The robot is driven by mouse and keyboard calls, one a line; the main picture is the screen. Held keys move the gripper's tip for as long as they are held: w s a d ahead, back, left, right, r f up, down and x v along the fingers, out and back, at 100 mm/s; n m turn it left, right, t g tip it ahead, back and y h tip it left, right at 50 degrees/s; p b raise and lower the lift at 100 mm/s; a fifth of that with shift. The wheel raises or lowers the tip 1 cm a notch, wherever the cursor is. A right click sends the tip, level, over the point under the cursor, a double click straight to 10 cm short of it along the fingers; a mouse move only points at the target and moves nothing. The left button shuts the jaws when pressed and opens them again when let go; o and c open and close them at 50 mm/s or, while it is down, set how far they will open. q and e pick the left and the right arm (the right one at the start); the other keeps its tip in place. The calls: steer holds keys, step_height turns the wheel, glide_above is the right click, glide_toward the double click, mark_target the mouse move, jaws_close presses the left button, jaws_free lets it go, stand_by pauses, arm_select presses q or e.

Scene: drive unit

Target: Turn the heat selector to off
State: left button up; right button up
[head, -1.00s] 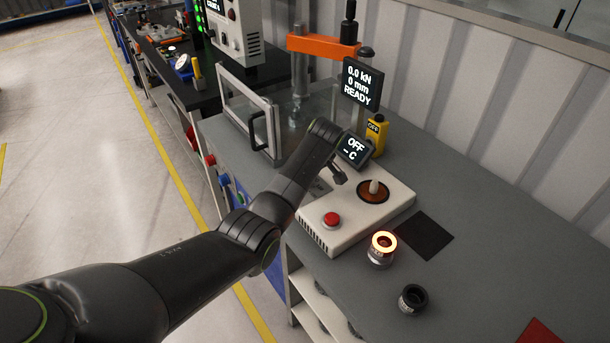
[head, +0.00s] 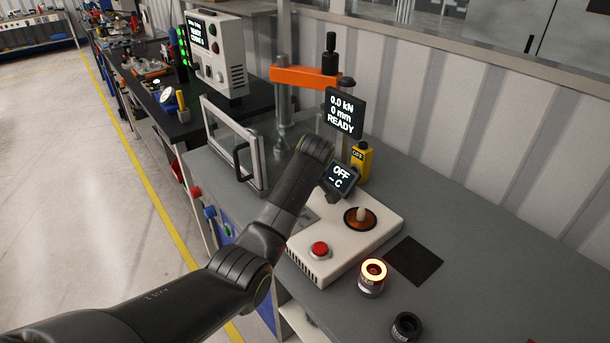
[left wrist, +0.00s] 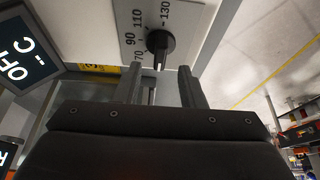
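The heat selector (left wrist: 160,42) is a dark round knob on a pale panel in the left wrist view, with 70, 90, 110 and 130 printed around it. Its white mark faces down in the picture, away from 130. No off label is visible beside it. My left gripper (left wrist: 163,86) is open and empty; its two fingers are just below the knob in the picture, apart from it as far as I can tell. In the head view my left arm hides the selector. The heater's small display (head: 340,176) reads OFF and – C; it also shows in the left wrist view (left wrist: 20,58).
The white heater base (head: 335,253) carries a red button (head: 320,249) and a brown round plate (head: 360,218). A glowing-ringed cylinder (head: 372,278), a black mat (head: 414,260) and a dark ring (head: 406,326) lie nearby. A press display (head: 344,113) and yellow OFF box (head: 361,161) stand behind.

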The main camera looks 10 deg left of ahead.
arm_select(q)
steer(key=p+v, duration=0.3)
steer(key=v, duration=0.9)
steer(key=shift+d+r, duration=0.15)
steer(key=shift+r, duration=0.2)
